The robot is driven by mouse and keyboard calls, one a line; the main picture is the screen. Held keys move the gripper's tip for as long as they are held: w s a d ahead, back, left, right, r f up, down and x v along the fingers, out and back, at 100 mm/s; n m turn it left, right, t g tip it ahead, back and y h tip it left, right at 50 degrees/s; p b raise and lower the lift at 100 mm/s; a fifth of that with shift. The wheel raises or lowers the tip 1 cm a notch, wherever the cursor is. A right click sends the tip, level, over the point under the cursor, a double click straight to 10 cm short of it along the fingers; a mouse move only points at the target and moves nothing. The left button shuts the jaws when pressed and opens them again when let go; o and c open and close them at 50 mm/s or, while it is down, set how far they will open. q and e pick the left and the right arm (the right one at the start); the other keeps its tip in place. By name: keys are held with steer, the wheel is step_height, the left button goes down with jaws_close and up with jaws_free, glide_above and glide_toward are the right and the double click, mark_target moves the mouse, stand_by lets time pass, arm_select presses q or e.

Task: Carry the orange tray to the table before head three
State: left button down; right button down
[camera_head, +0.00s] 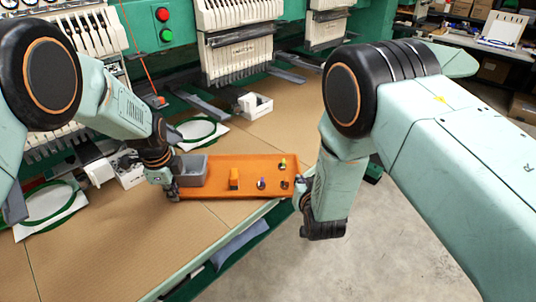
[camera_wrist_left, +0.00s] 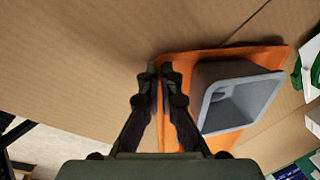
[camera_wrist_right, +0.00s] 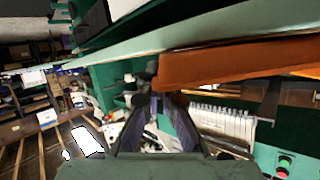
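The orange tray (camera_head: 215,187) lies on the tan tabletop, its right end near the table's front edge. It carries a grey bin (camera_head: 191,171) at its left end and several small coloured items to the right, among them an orange block (camera_head: 234,178). My left gripper (camera_head: 173,192) is at the tray's left end. In the left wrist view its fingers (camera_wrist_left: 160,70) are close together on the tray's rim. My right gripper (camera_head: 300,192) is at the tray's right end. In the right wrist view its fingertips (camera_wrist_right: 167,97) meet the tray's lower edge (camera_wrist_right: 235,65); their grip is unclear.
Embroidery heads (camera_head: 235,50) line the back of the table. A green hoop on white cloth (camera_head: 197,130) lies behind the tray, another (camera_head: 50,205) at the left. A white box (camera_head: 256,105) stands further back. Open concrete floor (camera_head: 385,245) lies at the right.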

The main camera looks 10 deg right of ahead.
arm_select(q)
steer(key=c, duration=1.8)
jaws_free()
steer(key=shift+w+d+f, duration=0.1)
steer(key=shift+w, duration=0.05)
arm_select(e)
steer(key=c, duration=1.8)
jaws_free()
steer(key=shift+w+d+f, duration=0.1)
steer(key=shift+w, duration=0.05)
arm_select(q)
steer(key=shift+o, duration=0.8)
arm_select(e)
steer(key=shift+o, duration=0.8)
arm_select(q)
steer(key=shift+o, duration=0.6)
steer(key=shift+s+a, duration=0.2)
arm_select(e)
steer(key=shift+o, duration=0.6)
steer(key=shift+s+a, duration=0.2)
arm_select(q)
steer(key=shift+d, duration=0.1)
arm_select(e)
steer(key=shift+d, duration=0.1)
